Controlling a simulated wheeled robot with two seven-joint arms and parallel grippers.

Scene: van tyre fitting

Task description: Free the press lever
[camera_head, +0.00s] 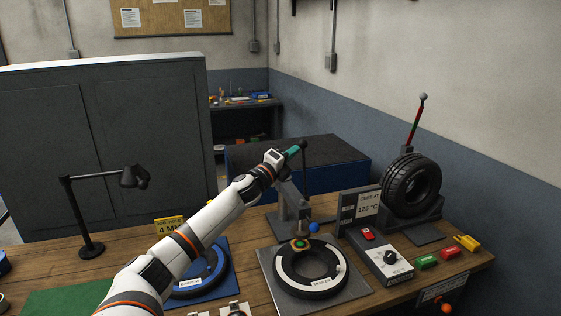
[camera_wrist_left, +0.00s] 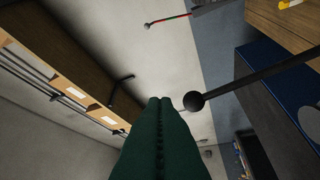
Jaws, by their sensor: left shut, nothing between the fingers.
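The press (camera_head: 292,216) stands on the bench behind a black ring on a grey plate. Its dark lever (camera_head: 305,170) rises steeply and ends in a black ball knob (camera_head: 303,144). My left gripper (camera_head: 296,149) has green fingers, shut and empty, with the tips close to the left of the knob. In the left wrist view the shut fingers (camera_wrist_left: 160,101) point up the picture. The knob (camera_wrist_left: 194,101) is just right of the tips, its rod running off to the right. I cannot tell whether they touch. My right gripper is not in view.
A tyre (camera_head: 412,186) stands on a stand at the right, with a red and green lever (camera_head: 415,122) above it. A control box (camera_head: 382,258) is right of the black ring (camera_head: 311,272). A desk lamp (camera_head: 92,215) stands at the left. The space above the press is clear.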

